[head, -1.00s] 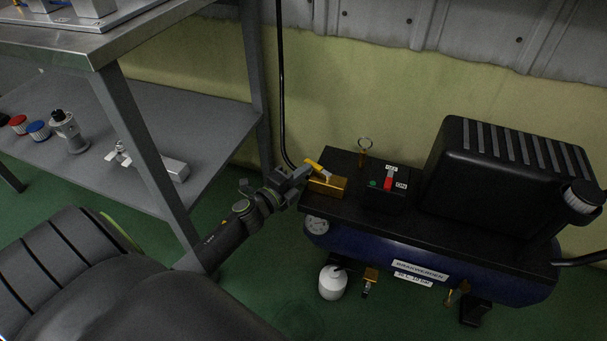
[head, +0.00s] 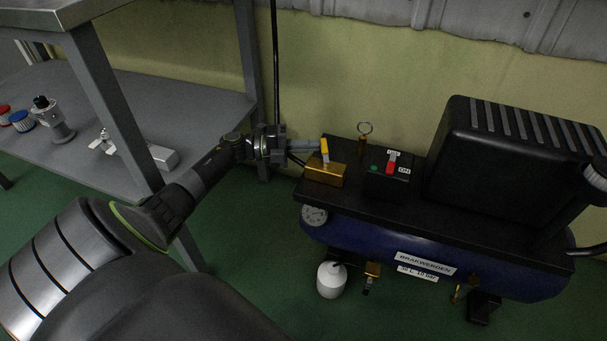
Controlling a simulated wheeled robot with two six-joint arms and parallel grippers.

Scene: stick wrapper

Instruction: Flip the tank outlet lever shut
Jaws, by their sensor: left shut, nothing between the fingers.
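The tank outlet lever (head: 324,151) is a yellow handle on a brass valve block (head: 325,172) at the left end of the compressor's black top plate. The lever stands nearly upright, tilted slightly. My left gripper (head: 311,146) comes in from the left with its fingers shut and empty, their tips at the lever's left side. I cannot tell whether they touch it. The compressor's blue tank (head: 375,248) lies below the plate. My right gripper is not in view.
A switch box (head: 389,174) with a red switch and a brass ring-pull valve (head: 363,141) stand right of the lever. The black motor cover (head: 510,160) is further right. A black hose (head: 275,70) rises behind my left gripper. A metal shelf (head: 190,117) stands at left.

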